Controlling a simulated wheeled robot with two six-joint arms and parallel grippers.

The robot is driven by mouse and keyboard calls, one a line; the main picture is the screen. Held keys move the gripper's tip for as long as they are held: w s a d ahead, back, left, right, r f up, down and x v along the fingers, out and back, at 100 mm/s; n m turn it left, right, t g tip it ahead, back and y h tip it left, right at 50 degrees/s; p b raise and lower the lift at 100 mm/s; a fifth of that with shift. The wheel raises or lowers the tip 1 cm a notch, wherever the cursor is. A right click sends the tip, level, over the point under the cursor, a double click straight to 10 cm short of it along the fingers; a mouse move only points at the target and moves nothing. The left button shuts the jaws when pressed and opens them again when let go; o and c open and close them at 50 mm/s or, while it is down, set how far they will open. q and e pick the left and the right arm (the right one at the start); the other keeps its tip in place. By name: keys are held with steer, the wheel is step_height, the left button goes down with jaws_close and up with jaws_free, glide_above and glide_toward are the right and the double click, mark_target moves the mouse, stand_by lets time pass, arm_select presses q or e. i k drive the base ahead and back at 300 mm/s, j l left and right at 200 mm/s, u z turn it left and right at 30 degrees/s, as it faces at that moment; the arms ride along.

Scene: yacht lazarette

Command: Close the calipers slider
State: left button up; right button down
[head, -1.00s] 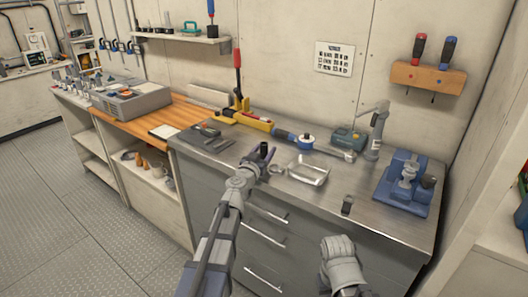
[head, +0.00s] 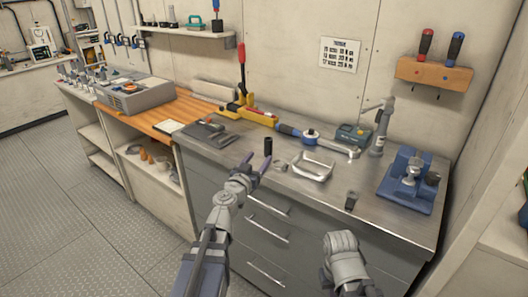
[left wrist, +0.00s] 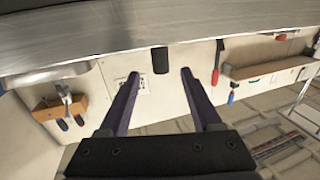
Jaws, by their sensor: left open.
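I cannot make out calipers for certain. Dark flat items (head: 205,132) lie at the left end of the steel bench top, too small to identify. My left gripper (head: 253,167) is open at the bench's front edge, its two purple fingers apart. A small black cylinder (head: 267,146) shows just beyond the fingertips. In the left wrist view the black cylinder (left wrist: 160,60) shows between the lines of the open fingers (left wrist: 160,75), with nothing gripped. My right arm is low in the head view, but its gripper fingers do not show.
A grey box (head: 133,93) stands on the wooden top at left. Drawer handles project below.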

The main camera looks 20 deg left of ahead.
mark_target(217, 128)
steer(key=i+j, duration=0.1)
steer(key=j, duration=0.3)
steer(key=i+j, duration=0.1)
steer(key=j, duration=0.3)
steer(key=i+j, duration=0.1)
steer(key=j, duration=0.3)
steer(key=i+j, duration=0.15)
steer(key=j, duration=0.25)
